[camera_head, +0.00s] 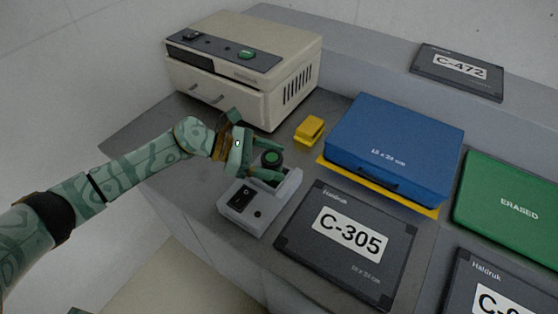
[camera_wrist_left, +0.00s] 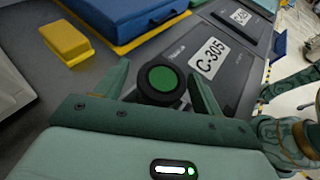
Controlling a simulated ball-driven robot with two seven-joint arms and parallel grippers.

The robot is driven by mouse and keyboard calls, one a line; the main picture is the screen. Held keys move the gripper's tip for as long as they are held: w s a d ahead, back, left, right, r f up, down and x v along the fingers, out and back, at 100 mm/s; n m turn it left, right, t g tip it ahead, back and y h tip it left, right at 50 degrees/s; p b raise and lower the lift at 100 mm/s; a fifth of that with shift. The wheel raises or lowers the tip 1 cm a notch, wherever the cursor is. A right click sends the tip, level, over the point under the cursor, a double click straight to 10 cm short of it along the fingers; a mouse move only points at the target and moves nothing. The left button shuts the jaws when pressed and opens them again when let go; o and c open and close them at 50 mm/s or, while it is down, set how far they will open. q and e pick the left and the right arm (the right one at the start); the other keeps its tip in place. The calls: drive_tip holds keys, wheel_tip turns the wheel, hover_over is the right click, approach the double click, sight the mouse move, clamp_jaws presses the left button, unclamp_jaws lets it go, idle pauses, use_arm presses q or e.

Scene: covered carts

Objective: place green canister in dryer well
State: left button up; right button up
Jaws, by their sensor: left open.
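The green canister (camera_head: 271,157) is dark with a green round top. It stands upright at the back part of the small light-grey dryer (camera_head: 262,205), whose front carries a dark switch. The canister's lower part is hidden, so I cannot tell how deep it sits in the well. My left gripper (camera_head: 262,161) is open, with its fingers on either side of the canister. In the left wrist view the canister's green top (camera_wrist_left: 162,78) shows between the two spread fingers, with gaps beside it. My right gripper is not seen in the head view.
A beige machine (camera_head: 245,65) stands at the back left. A yellow block (camera_head: 309,129) is behind the dryer. A blue case (camera_head: 395,145) on a yellow mat, a dark C-305 case (camera_head: 345,240) and a green case (camera_head: 512,200) fill the right. Bare grey surface lies left of the dryer.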

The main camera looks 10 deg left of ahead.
use_arm(q)
drive_tip(key=v, duration=1)
drive_tip(key=shift+s+a, duration=0.1)
drive_tip(key=shift+a, duration=0.05)
idle(1.3)
drive_tip(key=shift+c, duration=0.3)
